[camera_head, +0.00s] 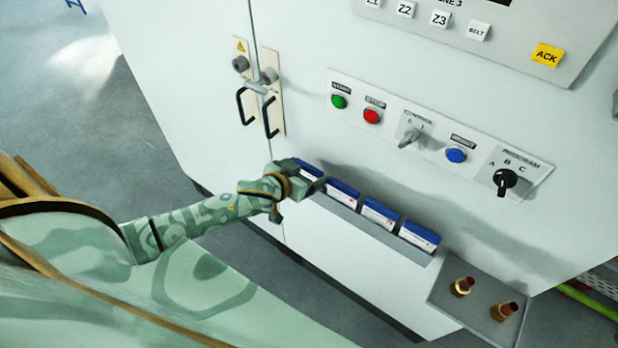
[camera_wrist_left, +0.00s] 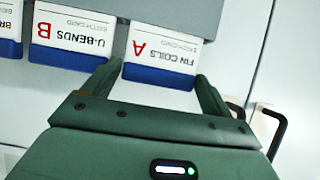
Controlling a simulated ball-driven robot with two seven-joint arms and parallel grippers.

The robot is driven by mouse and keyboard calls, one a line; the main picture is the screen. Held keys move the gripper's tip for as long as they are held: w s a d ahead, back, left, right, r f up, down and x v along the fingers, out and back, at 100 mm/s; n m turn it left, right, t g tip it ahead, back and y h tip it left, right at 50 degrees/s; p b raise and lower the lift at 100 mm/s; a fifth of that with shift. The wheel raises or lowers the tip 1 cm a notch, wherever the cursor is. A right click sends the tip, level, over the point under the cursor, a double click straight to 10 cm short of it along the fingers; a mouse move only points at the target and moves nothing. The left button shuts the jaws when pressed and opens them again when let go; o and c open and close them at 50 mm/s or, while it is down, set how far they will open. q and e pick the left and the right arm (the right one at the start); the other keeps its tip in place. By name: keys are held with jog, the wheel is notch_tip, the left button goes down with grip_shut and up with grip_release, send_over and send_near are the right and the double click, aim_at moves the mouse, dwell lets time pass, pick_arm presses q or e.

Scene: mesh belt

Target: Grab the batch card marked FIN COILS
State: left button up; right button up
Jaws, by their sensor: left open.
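The FIN COILS batch card (camera_wrist_left: 162,48) is white with a red letter A and a blue strip along one edge. It is upside down in the left wrist view. In the head view it is the leftmost card (camera_head: 312,172) in the rack (camera_head: 370,226), partly hidden by my gripper. My left gripper (camera_head: 306,178) is open at this card. In the left wrist view its fingers (camera_wrist_left: 158,76) stand one on each side of the card's blue edge, and I cannot tell whether they touch it. My right gripper is not in view.
The U-BENDS card (camera_wrist_left: 72,32), marked B, sits close beside the FIN COILS card. More blue-edged cards (camera_head: 380,213) follow along the rack. Door handles (camera_head: 270,117) stick out above left, a button panel (camera_head: 435,130) is above, and a shelf with brass fittings (camera_head: 462,286) is lower right.

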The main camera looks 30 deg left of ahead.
pick_arm(q)
jog(key=shift+s, duration=0.1)
jog(key=c, duration=0.6)
